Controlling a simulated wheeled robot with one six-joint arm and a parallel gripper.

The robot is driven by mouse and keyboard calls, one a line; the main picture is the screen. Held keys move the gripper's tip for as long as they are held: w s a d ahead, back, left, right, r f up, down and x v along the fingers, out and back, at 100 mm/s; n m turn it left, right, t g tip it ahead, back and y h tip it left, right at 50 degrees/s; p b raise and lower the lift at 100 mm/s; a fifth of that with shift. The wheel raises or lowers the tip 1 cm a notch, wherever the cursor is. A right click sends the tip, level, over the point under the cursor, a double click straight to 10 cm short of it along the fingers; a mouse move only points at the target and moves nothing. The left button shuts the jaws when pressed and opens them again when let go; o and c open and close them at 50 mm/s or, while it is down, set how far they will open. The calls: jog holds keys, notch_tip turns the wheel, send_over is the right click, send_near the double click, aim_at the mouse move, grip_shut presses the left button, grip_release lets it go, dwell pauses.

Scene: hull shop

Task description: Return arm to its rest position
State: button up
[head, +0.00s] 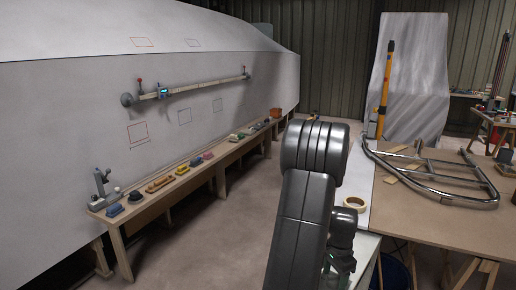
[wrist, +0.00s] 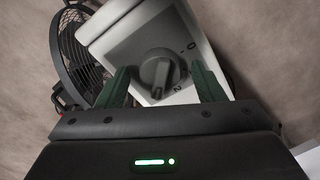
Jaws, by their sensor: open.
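In the wrist view my gripper (wrist: 160,80) is open, with one dark green finger on each side of a dark round knob (wrist: 157,70). The knob sits on a white panel (wrist: 125,35) with the marks "0" and "2" beside it. The fingers look close to the knob, but I cannot tell whether they touch it. In the head view my dark grey arm reaches forward and down in the lower middle. Only a small green part of the gripper shows there, at the arm's lower right; the fingertips and knob are hidden.
A caged fan (wrist: 82,45) stands behind the panel. A low bench (head: 230,158) with blocks and tools runs along the pale hull (head: 80,100). Open floor (head: 215,240) lies between.

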jog(key=n, duration=0.4)
jog(key=n+p, duration=0.1)
jog(key=n, duration=0.3)
jog(key=shift+n, duration=0.4)
jog(key=n+p, duration=0.1)
jog(key=n, duration=0.3)
jog(key=shift+n+p, duration=0.85)
jog(key=shift+n, duration=1.15)
